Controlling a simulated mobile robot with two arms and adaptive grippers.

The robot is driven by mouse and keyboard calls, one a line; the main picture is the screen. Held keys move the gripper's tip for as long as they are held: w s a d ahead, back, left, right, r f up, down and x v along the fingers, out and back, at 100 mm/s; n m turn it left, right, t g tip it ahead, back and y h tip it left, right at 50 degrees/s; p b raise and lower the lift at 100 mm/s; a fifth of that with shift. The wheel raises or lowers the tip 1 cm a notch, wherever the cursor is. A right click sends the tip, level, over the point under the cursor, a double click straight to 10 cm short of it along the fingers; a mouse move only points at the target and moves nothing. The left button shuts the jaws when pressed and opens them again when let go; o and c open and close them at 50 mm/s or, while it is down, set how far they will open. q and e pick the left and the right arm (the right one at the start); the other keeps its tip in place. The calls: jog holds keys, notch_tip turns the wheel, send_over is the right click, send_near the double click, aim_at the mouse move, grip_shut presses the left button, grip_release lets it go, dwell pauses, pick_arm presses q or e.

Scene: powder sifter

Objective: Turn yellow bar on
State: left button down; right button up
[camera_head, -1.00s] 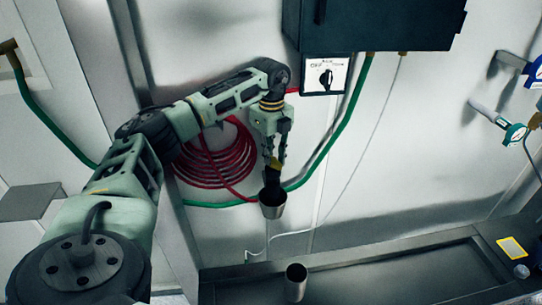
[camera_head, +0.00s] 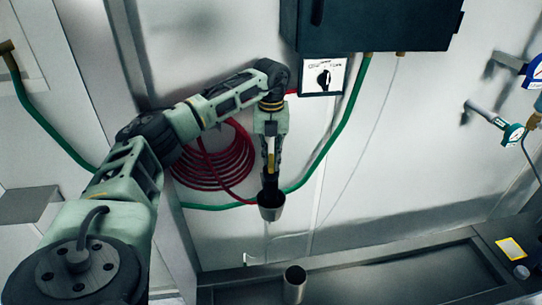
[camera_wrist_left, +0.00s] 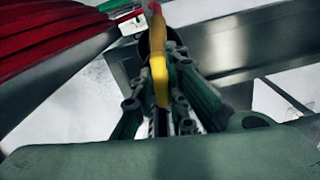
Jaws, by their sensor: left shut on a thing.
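The yellow bar (camera_wrist_left: 159,80) runs lengthwise between the fingers of my left gripper in the left wrist view, with a reddish far end. In the head view a small strip of the yellow bar (camera_head: 270,161) shows at the gripper. My left gripper (camera_head: 270,178) points down and is shut on the bar. A metal cup-shaped nozzle (camera_head: 270,212) is just below the gripper, above the steel trough. The fingers hide much of the bar and how it joins the nozzle. My right gripper is in neither view.
A coiled red hose (camera_head: 213,172) hangs on the wall behind my left arm. A green hose (camera_head: 335,145) runs down from a dark box (camera_head: 375,25). A rotary switch (camera_head: 323,77) is under the box. An open metal cylinder (camera_head: 294,284) stands below.

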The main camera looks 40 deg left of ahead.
aim_at(271, 158)
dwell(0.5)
pick_arm(q)
jog(key=c, duration=1.7)
grip_release()
jog(key=shift+c, duration=0.2)
jog(key=shift+r, duration=0.15)
notch_tip(271, 158, up, 12)
